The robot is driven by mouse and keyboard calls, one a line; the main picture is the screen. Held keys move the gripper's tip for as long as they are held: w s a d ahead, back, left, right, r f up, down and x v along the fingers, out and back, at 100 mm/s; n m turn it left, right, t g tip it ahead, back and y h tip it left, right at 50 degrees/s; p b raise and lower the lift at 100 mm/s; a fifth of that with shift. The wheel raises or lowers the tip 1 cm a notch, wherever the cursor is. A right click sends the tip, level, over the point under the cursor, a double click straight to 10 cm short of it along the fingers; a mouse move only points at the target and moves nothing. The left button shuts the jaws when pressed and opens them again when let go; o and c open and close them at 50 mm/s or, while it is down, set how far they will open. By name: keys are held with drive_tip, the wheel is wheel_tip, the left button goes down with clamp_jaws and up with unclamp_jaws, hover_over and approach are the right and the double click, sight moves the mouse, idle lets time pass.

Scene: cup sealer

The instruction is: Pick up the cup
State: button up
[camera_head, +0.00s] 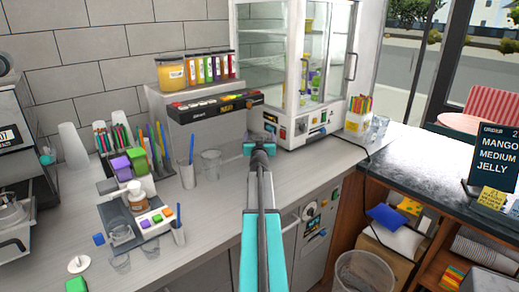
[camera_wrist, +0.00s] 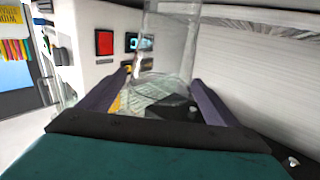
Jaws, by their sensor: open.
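A clear, see-through cup (camera_wrist: 171,42) stands in the middle of the wrist view, its upper part cut off by the top edge. My gripper (camera_wrist: 162,78) is open, its two dark fingers on either side of the cup's lower part in the picture. I cannot tell whether the cup is between the fingertips or just beyond them, and I see no grip on it. In the head view my gripper (camera_head: 260,148) is low over the counter by the white cabinet. The cup there is hard to make out behind it.
Another clear cup (camera_head: 211,165) stands left of my gripper, beside a cup with blue straws (camera_head: 188,174). The grey dispenser (camera_head: 208,125) is behind them. The white glass cabinet (camera_head: 292,70) rises just beyond my gripper.

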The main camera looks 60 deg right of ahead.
drive_tip(key=c, duration=1.4)
drive_tip(key=shift+o, duration=0.2)
drive_tip(key=shift+r, duration=0.1)
drive_tip(key=shift+s+r+p, duration=0.2)
drive_tip(key=shift+r+p, duration=0.35)
wheel_tip(320, 180, up, 6)
drive_tip(key=p, duration=0.6)
drive_tip(key=s+a+b, duration=0.3)
drive_tip(key=s+b, duration=0.3)
drive_tip(key=s, duration=0.3)
drive_tip(key=s+a+b, duration=0.3)
drive_tip(key=s+b, duration=0.4)
drive_tip(key=s, duration=0.2)
drive_tip(key=shift+s+a+f, duration=0.15)
drive_tip(key=shift+s+a, duration=0.05)
drive_tip(key=shift+s, duration=0.1)
